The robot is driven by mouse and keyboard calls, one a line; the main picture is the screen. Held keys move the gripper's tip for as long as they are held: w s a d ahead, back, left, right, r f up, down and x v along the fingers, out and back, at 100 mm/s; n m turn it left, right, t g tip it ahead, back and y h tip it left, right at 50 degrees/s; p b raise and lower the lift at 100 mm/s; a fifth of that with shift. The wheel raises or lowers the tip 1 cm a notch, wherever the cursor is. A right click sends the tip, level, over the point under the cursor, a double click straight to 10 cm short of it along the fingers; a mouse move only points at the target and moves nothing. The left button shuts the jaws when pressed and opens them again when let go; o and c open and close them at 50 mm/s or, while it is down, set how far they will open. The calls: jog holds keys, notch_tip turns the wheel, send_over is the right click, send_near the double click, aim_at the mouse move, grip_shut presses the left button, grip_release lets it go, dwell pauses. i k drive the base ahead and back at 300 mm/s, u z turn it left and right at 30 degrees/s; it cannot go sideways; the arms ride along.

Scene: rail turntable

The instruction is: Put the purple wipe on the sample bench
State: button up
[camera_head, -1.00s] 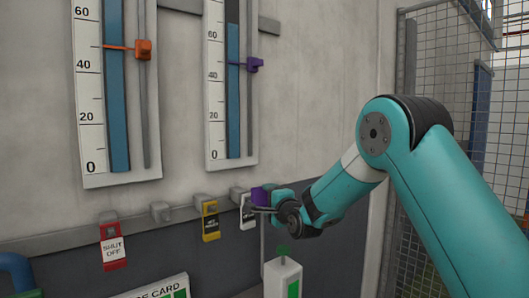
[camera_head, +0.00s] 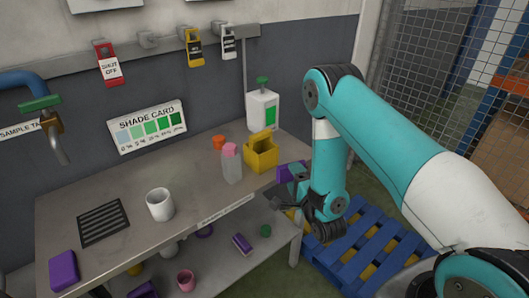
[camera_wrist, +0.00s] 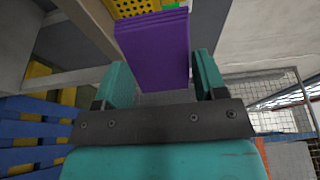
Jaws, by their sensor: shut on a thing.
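The purple wipe (camera_head: 283,172) is a folded, layered block at the right end of the sample bench (camera_head: 200,202) in the head view. My gripper (camera_head: 294,178) is shut on it, just off the bench's right edge. In the wrist view the wipe (camera_wrist: 155,48) sticks out beyond my gripper (camera_wrist: 162,82), between the two teal fingers. Whether the wipe touches the bench edge or the yellow caddy cannot be told. A purple block (camera_head: 64,270) lies at the bench's front left.
The bench holds a yellow caddy (camera_head: 262,153), a pink-capped bottle (camera_head: 232,165), a white cup (camera_head: 160,204), a dark grate (camera_head: 103,222) and a white-green dispenser (camera_head: 262,109). The front middle is clear. A lower shelf holds several items. A blue pallet (camera_head: 365,245) stands right.

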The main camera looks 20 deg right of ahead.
aim_at(201, 194)
jog(key=u, duration=2)
jog(key=k, duration=0.85)
jog(key=z, duration=0.85)
jog(key=i, duration=1)
jog(key=z, duration=0.05)
